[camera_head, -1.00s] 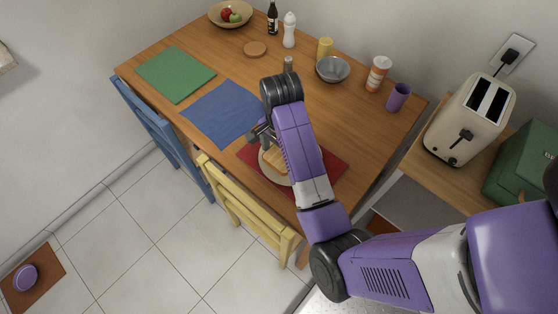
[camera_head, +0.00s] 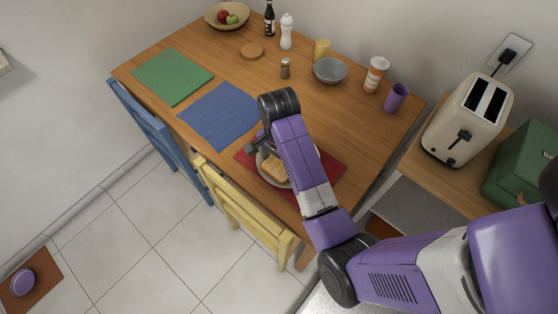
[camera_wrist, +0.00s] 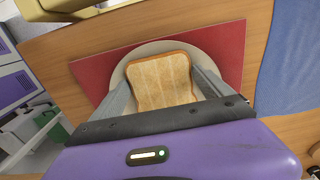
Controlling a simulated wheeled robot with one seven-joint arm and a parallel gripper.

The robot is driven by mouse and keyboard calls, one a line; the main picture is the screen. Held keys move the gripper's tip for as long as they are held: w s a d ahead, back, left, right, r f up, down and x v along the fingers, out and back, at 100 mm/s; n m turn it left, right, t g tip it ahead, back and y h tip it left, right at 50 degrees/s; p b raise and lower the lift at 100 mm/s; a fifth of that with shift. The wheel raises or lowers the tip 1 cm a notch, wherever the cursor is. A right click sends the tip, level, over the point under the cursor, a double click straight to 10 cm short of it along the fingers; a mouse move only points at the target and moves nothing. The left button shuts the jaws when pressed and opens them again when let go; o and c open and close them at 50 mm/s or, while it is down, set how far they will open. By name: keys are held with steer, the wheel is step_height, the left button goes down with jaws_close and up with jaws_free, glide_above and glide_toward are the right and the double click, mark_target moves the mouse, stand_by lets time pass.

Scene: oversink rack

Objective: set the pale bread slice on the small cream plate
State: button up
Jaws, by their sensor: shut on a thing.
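The pale bread slice (camera_wrist: 161,80) lies over the small cream plate (camera_wrist: 128,70) in the wrist view, with the plate's rim showing around it. In the head view the bread slice (camera_head: 274,168) and the plate (camera_head: 287,184) are partly hidden by my arm. My gripper (camera_wrist: 166,88) has one finger at each side of the slice and is shut on it. The slice looks flat and close to the plate; I cannot tell whether it touches.
The plate is on a red placemat (camera_head: 330,168) at the table's front edge, by a yellow chair (camera_head: 240,212). A blue placemat (camera_head: 222,116) lies to the left. A grey bowl (camera_head: 330,71) and a pepper shaker (camera_head: 285,69) stand behind.

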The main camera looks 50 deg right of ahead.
mark_target(278, 166)
steer(key=o, duration=1.2)
steer(key=shift+w, duration=0.1)
steer(key=shift+w+a, duration=0.15)
steer(key=shift+a, duration=0.05)
steer(key=shift+w+a+r, duration=0.1)
steer(key=shift+r, duration=0.15)
step_height(278, 166, up, 13)
steer(key=s+d+p, duration=0.1)
steer(key=p, duration=0.6)
steer(key=shift+p, duration=0.3)
steer(key=shift+s+f, duration=0.1)
